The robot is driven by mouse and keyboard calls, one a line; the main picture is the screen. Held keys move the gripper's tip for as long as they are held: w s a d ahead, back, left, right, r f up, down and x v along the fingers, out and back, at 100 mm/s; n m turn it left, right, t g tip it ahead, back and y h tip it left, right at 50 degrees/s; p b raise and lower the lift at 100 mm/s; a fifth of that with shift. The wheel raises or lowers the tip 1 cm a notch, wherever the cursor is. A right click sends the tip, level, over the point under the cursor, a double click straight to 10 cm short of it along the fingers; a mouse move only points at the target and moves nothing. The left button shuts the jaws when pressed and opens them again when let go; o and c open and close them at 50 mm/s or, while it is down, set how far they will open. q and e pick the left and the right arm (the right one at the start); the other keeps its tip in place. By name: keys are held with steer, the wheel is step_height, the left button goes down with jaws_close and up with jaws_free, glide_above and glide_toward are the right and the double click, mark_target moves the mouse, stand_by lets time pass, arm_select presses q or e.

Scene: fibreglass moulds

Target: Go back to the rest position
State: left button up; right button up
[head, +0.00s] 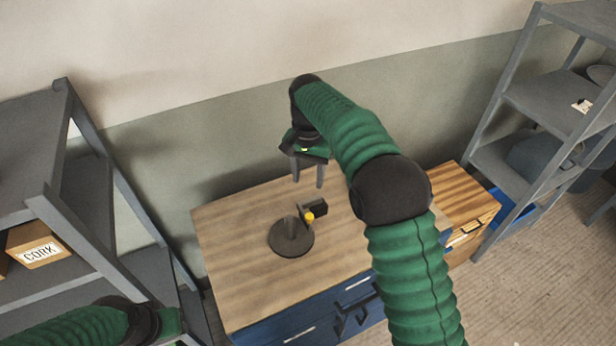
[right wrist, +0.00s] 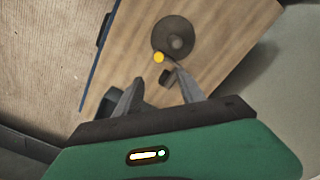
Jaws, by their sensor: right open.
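My right gripper (head: 308,172) is open and empty, its fingers pointing down above the back part of the wooden table top. In the right wrist view its two fingers (right wrist: 160,90) stand apart with nothing between them. My left arm shows in green at the bottom left of the head view; its gripper cannot be made out. A dark round base with a short post (head: 291,240) stands on the table below my right gripper, apart from it. A small black piece with a yellow knob (head: 309,216) is beside the post; whether they are joined is unclear.
The table (head: 240,220) has a blue drawer front with dark handles. A striped wooden cabinet (head: 462,193) adjoins at right. Grey shelves (head: 84,215) stand at left with a CORK box (head: 38,245). More grey shelves (head: 545,98) stand at right.

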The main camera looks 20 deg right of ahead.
steer(key=shift+r, duration=0.3)
steer(key=s+f+n+t+b, duration=0.1)
steer(key=s+f+n, duration=0.1)
steer(key=s+f, duration=0.3)
steer(key=s+f+n+t+b, duration=0.1)
steer(key=s+f+n+b, duration=0.1)
steer(key=s, duration=0.9)
steer(key=s+d+f+n+b, duration=0.1)
steer(key=s+f+n+b, duration=0.1)
steer(key=s+f, duration=0.5)
steer(key=shift+s+f+n+t, duration=0.4)
steer(key=shift+s+n, duration=0.4)
steer(key=shift+s, duration=0.2)
steer(key=shift+d, duration=0.1)
